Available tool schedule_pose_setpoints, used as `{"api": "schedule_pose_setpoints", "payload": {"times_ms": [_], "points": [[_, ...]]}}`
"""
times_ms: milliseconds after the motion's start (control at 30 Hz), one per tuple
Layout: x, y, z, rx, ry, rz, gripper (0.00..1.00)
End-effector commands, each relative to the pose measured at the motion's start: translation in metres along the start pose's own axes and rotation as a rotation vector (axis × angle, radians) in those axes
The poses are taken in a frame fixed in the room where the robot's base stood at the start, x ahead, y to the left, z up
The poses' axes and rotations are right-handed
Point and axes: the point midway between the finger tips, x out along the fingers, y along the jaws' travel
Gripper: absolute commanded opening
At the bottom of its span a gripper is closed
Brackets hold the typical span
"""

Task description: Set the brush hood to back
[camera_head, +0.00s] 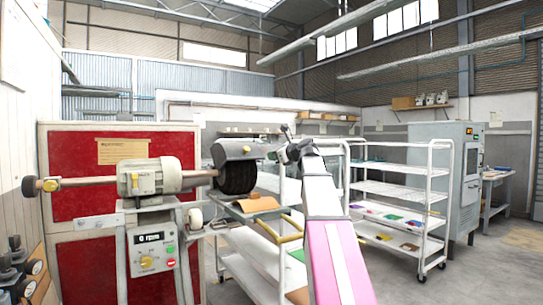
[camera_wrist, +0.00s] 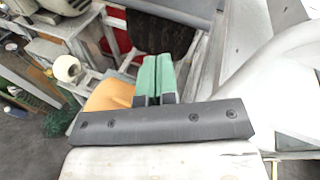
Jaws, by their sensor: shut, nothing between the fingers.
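The grey brush hood (camera_head: 236,149) sits over the top of the dark round brush (camera_head: 238,180) at the right end of the buffing machine (camera_head: 150,177). In the wrist view the hood (camera_wrist: 175,8) is at the top edge, with the brush (camera_wrist: 160,38) below it. My gripper (camera_head: 276,152) is just right of the hood in the head view. In the wrist view its green fingers (camera_wrist: 155,62) are together and empty, in front of the brush. I cannot tell whether they touch the brush or hood.
A control box (camera_head: 152,250) with a green button and dial is below the machine. A tan leather piece (camera_head: 257,204) lies on a cart below the brush. White shelf racks (camera_head: 405,187) stand to the right. A red panel (camera_head: 75,180) is behind the machine.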

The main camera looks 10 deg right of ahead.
Motion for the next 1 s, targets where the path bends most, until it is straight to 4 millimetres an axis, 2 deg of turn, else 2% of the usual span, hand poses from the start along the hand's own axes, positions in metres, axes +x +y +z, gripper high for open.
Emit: {"api": "schedule_pose_setpoints", "payload": {"times_ms": [100,400,633,1000], "points": [[0.025,-0.002,0.001,0.000,0.000,0.001,0.00],[0.079,-0.002,0.003,-0.001,0.000,0.000,0.00],[0.096,-0.001,0.024,-0.001,0.000,0.000,0.00],[0.100,0.000,0.029,-0.001,0.000,-0.001,0.00]]}}
